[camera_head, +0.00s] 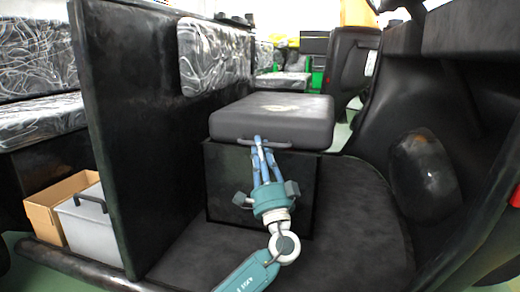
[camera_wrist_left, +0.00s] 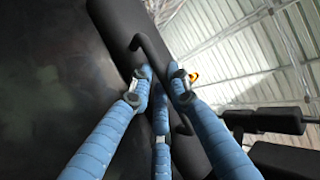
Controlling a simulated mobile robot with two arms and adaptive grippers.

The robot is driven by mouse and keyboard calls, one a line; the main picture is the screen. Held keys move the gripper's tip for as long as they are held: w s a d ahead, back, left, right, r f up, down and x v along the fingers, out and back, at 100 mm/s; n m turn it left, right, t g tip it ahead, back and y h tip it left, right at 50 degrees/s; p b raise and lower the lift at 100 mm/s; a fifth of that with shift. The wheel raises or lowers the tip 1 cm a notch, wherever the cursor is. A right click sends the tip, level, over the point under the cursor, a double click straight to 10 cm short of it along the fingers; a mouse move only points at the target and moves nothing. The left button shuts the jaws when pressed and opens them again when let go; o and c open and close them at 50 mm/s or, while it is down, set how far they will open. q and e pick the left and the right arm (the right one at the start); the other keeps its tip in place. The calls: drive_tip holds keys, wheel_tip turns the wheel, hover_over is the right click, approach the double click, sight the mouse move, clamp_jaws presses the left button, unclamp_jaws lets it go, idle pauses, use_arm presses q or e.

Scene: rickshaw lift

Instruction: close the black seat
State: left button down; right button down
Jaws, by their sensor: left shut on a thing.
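The black seat (camera_head: 272,117) is a thick dark cushion lying flat, or nearly so, on top of a black box (camera_head: 228,185) in the middle of the head view. A thin handle (camera_head: 240,140) runs along its front edge. My left gripper (camera_head: 258,142) reaches up from below, and its blue fingers are shut on this handle. In the left wrist view the fingers (camera_wrist_left: 160,90) close around the handle (camera_wrist_left: 150,50), with the dark seat edge (camera_wrist_left: 125,25) behind it. I cannot tell whether a small gap lies under the seat. My right gripper is not in view.
A tall black partition (camera_head: 125,130) stands left of the seat, with a patterned backrest (camera_head: 213,55) on it. A grey bin (camera_head: 90,225) and a cardboard box (camera_head: 60,195) sit at far left. A black wheel-arch panel (camera_head: 425,175) is at right. The dark floor (camera_head: 350,215) around the box is clear.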

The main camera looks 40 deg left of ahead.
use_arm(q)
drive_tip(key=shift+w+d+f+m+t+h, duration=0.15)
drive_tip(key=shift+w+f+m, duration=0.05)
drive_tip(key=shift+f, duration=0.2)
drive_tip(key=shift+w+d+f+m+t+h, duration=0.15)
drive_tip(key=shift+f+m, duration=0.05)
drive_tip(key=shift+f, duration=0.25)
drive_tip(key=c, duration=1.9)
unclamp_jaws()
drive_tip(key=shift+w+f, duration=0.1)
drive_tip(key=v, duration=1.1)
drive_tip(key=shift+s+d, duration=0.35)
drive_tip(key=shift+s, duration=0.1)
